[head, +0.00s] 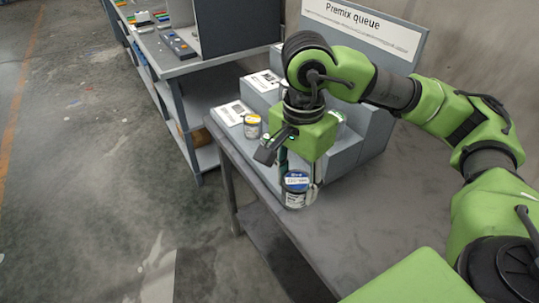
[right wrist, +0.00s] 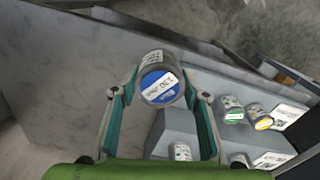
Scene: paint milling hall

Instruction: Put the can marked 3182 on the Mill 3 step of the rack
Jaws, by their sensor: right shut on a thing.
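My right gripper (head: 298,190) is shut on a can with a blue lid (head: 295,182), held upright in front of the rack, over the table near its front edge. The can also shows between the two fingers in the right wrist view (right wrist: 158,90). Its lid has a white label whose number I cannot read surely. I cannot tell whether its base touches the table. The grey stepped rack (head: 344,158) with a "Premix queue" sign (head: 360,25) stands behind, partly hidden by my arm. The step labels are too small to read. My left gripper is not in view.
The grey table (head: 385,215) is clear to the right. A shelf bench (head: 185,65) stands at the back left.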

